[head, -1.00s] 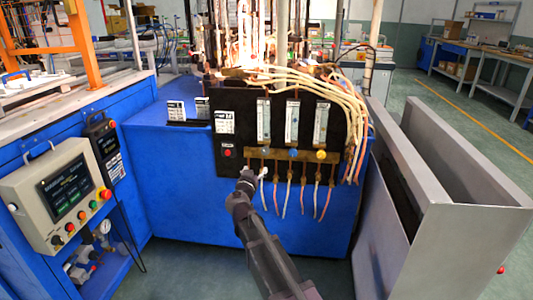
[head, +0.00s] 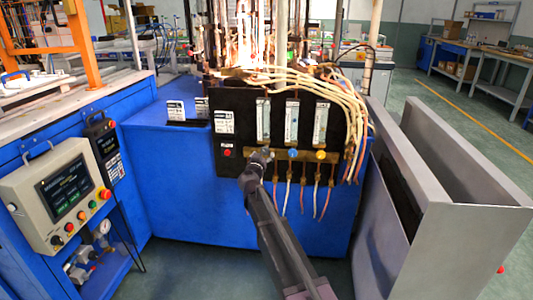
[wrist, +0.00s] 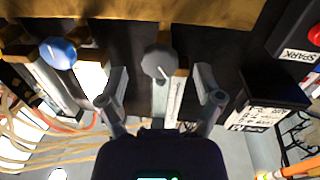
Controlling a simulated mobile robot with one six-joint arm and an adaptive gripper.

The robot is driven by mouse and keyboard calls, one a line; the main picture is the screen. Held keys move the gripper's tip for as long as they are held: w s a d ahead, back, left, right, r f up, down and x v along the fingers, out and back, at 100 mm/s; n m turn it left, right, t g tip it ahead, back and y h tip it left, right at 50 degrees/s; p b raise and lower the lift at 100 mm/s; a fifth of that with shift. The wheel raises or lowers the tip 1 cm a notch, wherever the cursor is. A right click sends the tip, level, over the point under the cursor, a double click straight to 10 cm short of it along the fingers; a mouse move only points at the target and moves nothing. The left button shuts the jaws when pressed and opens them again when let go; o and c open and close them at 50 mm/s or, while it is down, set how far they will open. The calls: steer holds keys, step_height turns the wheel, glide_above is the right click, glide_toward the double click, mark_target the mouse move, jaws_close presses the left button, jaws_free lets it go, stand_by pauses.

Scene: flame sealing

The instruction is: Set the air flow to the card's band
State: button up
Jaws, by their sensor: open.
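My gripper (head: 260,158) is at the front of the black panel (head: 236,155), in front of the leftmost knob below the flow tubes. In the wrist view my gripper (wrist: 160,96) is open, one finger on each side of a grey knob (wrist: 157,62) with a white pointer mark; I cannot tell if they touch it. A blue knob (head: 293,153) and a yellow knob (head: 321,154) sit to the right. Above them stand three flow tubes, the left one (head: 263,118) above my gripper. A white card (head: 224,121) is on the panel's left; its text is too small to read.
A red button (head: 227,152) is below the card, beside a SPARK label (wrist: 298,54). Pale hoses (head: 345,90) arch over the panel's right, and glowing burners (head: 260,50) are behind. A control box (head: 60,190) stands left, a grey metal trough (head: 475,215) right.

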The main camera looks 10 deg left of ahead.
steer(key=shift+w+d, duration=0.2)
steer(key=shift+w, duration=1.1)
